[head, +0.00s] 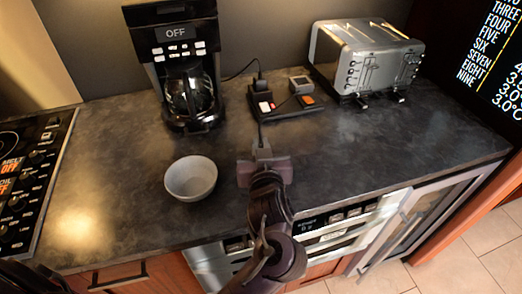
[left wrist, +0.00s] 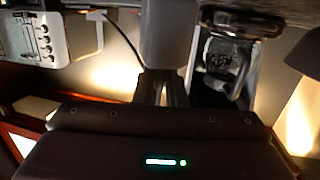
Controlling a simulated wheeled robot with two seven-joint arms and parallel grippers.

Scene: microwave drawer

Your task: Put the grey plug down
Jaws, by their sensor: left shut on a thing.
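My left gripper (head: 264,170) is over the front middle of the dark counter, right of the bowl. It is shut on the grey plug (head: 262,152), which shows small just beyond the fingertips. In the left wrist view a grey block, which looks like the plug (left wrist: 166,38), sits at the top centre in front of the fingers (left wrist: 163,88). Whether the plug touches the counter is hard to tell. My right gripper is not in view.
A black power strip (head: 285,110) with a black plug (head: 260,83) lies behind the gripper. A grey bowl (head: 191,178) is left, a coffee maker (head: 180,60) back left, a toaster (head: 368,58) back right. The counter (head: 400,140) is clear at right. A stove (head: 28,175) is far left.

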